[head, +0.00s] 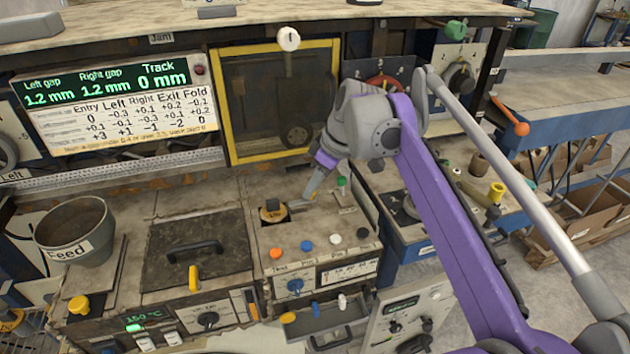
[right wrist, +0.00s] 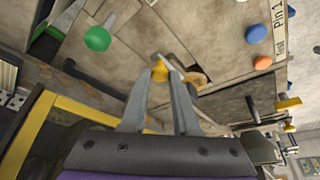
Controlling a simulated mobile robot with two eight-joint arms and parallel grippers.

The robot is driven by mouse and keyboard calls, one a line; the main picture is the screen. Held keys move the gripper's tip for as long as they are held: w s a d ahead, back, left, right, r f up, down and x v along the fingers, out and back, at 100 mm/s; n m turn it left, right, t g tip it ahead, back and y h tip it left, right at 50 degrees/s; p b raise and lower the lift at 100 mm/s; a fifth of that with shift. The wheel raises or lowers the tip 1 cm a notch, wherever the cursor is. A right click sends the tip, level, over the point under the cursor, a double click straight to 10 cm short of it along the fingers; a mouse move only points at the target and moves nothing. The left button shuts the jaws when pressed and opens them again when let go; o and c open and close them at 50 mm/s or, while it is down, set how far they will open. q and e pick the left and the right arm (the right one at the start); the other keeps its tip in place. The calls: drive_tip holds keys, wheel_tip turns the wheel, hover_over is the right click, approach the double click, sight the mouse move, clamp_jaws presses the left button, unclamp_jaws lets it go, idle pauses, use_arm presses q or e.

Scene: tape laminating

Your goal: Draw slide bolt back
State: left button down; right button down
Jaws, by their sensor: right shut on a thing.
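My right gripper (head: 309,197) reaches down from the right onto the console panel behind the row of coloured buttons. In the right wrist view its two fingers (right wrist: 167,74) are close together on a small yellow knob (right wrist: 157,67), which appears to be the slide bolt's handle. The fingers partly hide this knob. In the head view a pale metal bar (head: 296,205) runs from the fingertips toward a dark block with a tan round top (head: 272,206). The tan round part also shows just beside the fingers in the right wrist view (right wrist: 196,79). My left gripper is out of view.
Orange (head: 276,253), blue (head: 306,246) and white (head: 335,239) buttons stand in front of the bolt. A green knob (head: 341,181) is to its right. A yellow-framed window (head: 281,103) rises behind. A black-handled hatch (head: 196,248) and Feed bucket (head: 75,230) are left.

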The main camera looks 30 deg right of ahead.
drive_tip(key=c, duration=0.7)
unclamp_jaws()
drive_tip(key=shift+o, duration=0.2)
drive_tip(key=p+v, duration=0.1)
drive_tip(key=v, duration=0.9)
drive_tip(key=shift+r, duration=0.4)
